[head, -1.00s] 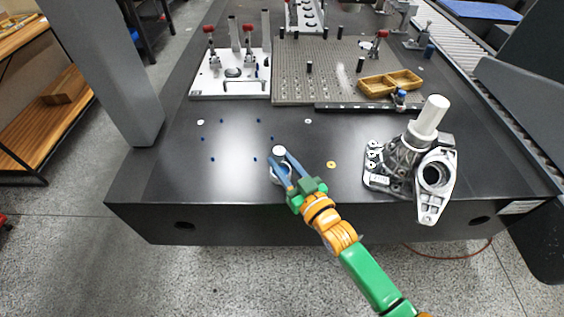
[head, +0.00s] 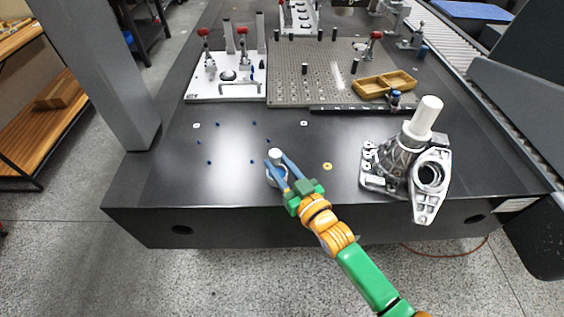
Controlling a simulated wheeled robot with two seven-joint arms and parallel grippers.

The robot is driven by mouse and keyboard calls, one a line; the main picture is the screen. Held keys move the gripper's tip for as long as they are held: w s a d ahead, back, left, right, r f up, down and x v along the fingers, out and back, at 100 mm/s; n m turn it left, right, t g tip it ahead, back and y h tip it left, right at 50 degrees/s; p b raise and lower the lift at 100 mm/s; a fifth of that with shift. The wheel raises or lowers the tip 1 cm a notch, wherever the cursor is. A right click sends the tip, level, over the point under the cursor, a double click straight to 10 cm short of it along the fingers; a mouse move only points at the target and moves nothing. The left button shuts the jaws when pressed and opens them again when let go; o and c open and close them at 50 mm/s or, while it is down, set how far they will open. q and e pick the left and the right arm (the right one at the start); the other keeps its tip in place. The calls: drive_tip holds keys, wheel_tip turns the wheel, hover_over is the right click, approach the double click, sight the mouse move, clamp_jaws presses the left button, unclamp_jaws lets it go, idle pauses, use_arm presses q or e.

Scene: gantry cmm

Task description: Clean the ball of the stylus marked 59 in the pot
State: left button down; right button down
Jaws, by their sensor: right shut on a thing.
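My right gripper (head: 274,164) reaches in from the lower right over the front of the dark table. Its two blue fingers are shut on a small pot-like object with a white round top (head: 275,154). A grey rounded part of it shows beside the fingers, and the fingers hide the rest. It is upright, at or just above the table; I cannot tell which. No stylus marked 59 can be made out, and no number is readable. My left gripper is not in view.
A metal casting with a white cylinder (head: 427,117) stands to the right. A yellow ring (head: 327,166) lies nearby. Behind are a white fixture plate (head: 203,88), a grey hole plate (head: 290,92) and a tan divided tray (head: 371,89). Small blue dots mark the clear table at left.

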drive_tip(key=shift+a, duration=0.1)
idle(0.4)
drive_tip(key=shift+w+d, duration=0.3)
drive_tip(key=shift+d, duration=0.3)
drive_tip(key=shift+s+a, duration=0.2)
drive_tip(key=shift+a, duration=0.1)
drive_tip(key=shift+r, duration=0.1)
wheel_tip(320, 180, up, 6)
drive_tip(key=p, duration=0.6)
idle(0.4)
